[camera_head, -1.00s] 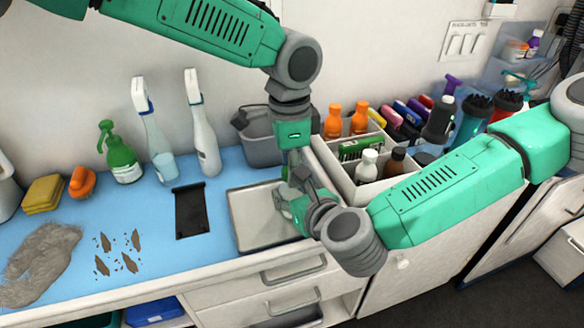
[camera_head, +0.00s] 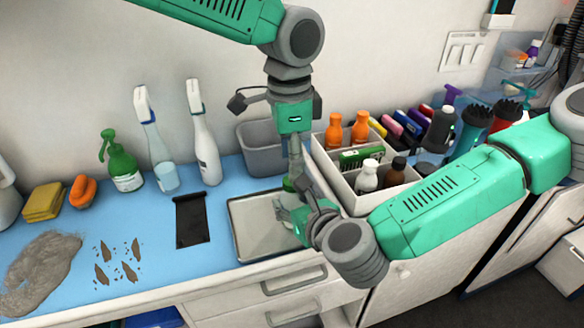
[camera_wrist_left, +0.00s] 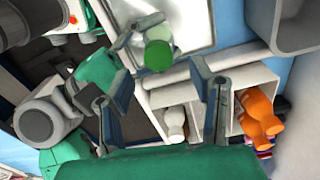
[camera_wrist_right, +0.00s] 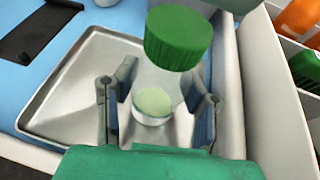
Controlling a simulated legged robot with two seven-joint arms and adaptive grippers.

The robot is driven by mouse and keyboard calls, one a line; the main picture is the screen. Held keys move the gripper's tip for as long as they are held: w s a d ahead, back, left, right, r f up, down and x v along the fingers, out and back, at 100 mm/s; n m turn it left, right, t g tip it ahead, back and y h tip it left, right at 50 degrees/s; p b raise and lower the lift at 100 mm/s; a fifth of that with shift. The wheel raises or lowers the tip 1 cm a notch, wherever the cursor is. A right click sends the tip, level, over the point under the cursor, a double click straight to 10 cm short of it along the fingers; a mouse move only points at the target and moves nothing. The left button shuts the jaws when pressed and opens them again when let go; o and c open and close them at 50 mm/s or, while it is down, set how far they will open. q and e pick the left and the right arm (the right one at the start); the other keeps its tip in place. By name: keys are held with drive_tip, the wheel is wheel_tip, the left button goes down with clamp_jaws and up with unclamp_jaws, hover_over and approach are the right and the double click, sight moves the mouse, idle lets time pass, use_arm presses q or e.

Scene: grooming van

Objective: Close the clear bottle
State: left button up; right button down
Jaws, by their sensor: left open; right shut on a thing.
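The clear bottle (camera_wrist_right: 155,85) stands upright over the metal tray, with pale liquid low inside. Its green cap (camera_wrist_right: 178,38) sits at the top of the bottle; I cannot tell how tightly it is seated. My right gripper (camera_wrist_right: 158,105) is shut around the bottle's body; in the head view it is at the tray's right side (camera_head: 288,212). My left gripper (camera_head: 295,152) is above, pointing down, its fingers open. In the left wrist view the green cap (camera_wrist_left: 158,56) shows between and beyond the spread fingers, with nothing gripped.
The metal tray (camera_head: 250,236) lies under the bottle. A white divided caddy (camera_head: 345,190) with bottles stands close on the right, and a grey bin (camera_head: 262,150) behind. A black strip (camera_head: 190,222) and spray bottles (camera_head: 205,145) are to the left.

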use_arm(q)
drive_tip(key=shift+c, duration=0.4)
drive_tip(key=n, duration=0.1)
drive_tip(key=r+n, duration=0.1)
drive_tip(key=n, duration=0.2)
drive_tip(key=shift+r, duration=0.25)
drive_tip(key=n, duration=0.2)
drive_tip(key=r+n, duration=0.1)
drive_tip(key=n, duration=0.1)
drive_tip(key=r+n, duration=0.1)
drive_tip(key=n, duration=0.1)
drive_tip(key=shift+f, duration=0.15)
drive_tip(key=shift+d+f, duration=0.1)
drive_tip(key=shift+f, duration=3.85)
drive_tip(key=shift+c, duration=0.4)
clamp_jaws()
